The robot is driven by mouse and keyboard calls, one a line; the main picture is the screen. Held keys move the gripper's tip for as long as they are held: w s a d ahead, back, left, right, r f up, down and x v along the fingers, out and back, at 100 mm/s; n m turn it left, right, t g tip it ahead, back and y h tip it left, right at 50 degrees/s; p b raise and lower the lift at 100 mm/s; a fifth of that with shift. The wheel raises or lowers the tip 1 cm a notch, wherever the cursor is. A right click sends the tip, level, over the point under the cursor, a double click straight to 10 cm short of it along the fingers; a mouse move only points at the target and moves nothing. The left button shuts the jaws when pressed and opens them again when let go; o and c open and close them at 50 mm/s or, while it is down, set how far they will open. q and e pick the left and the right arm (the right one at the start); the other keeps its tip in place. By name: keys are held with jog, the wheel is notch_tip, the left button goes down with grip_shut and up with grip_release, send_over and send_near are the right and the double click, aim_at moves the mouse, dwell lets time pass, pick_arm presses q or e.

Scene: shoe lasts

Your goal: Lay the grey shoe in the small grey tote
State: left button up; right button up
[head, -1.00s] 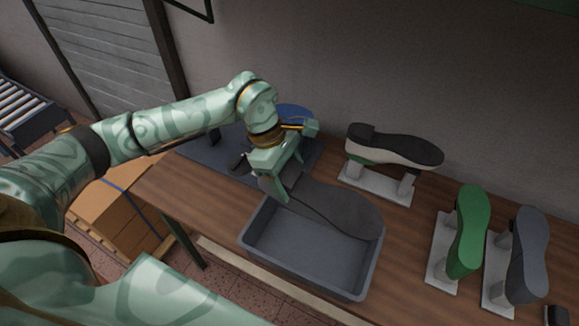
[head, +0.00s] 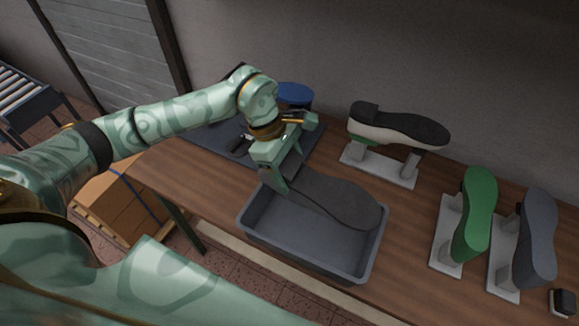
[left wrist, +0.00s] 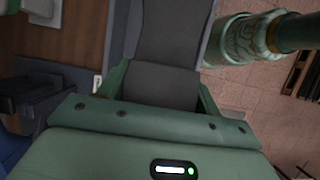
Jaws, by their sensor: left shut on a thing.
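My left gripper (head: 282,178) is shut on a dark grey shoe (head: 338,203), near one end of it. The shoe is sole up and lies across the back part of the small grey tote (head: 300,264), its far end near the tote's back right corner. I cannot tell whether it touches the tote. In the left wrist view the shoe (left wrist: 172,40) runs away from between the fingers. The bottom and front of the tote are bare. My right gripper is not in view.
Behind the tote, a black-soled white and green shoe (head: 398,125) sits on a stand. A green shoe (head: 476,215) and another grey shoe (head: 537,240) sit on stands at the right. A dark mat (head: 205,152) and a blue round thing (head: 295,93) are behind my gripper.

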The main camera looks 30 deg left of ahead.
pick_arm(q)
jog(key=shift+a, duration=0.35)
notch_tip(320, 180, down, 7)
jog(key=b, duration=0.5)
jog(key=shift+f, duration=0.2)
dwell(1.2)
dwell(0.3)
jog(key=o, duration=1.3)
jog(key=v, duration=1.6)
jog(key=shift+r, duration=0.2)
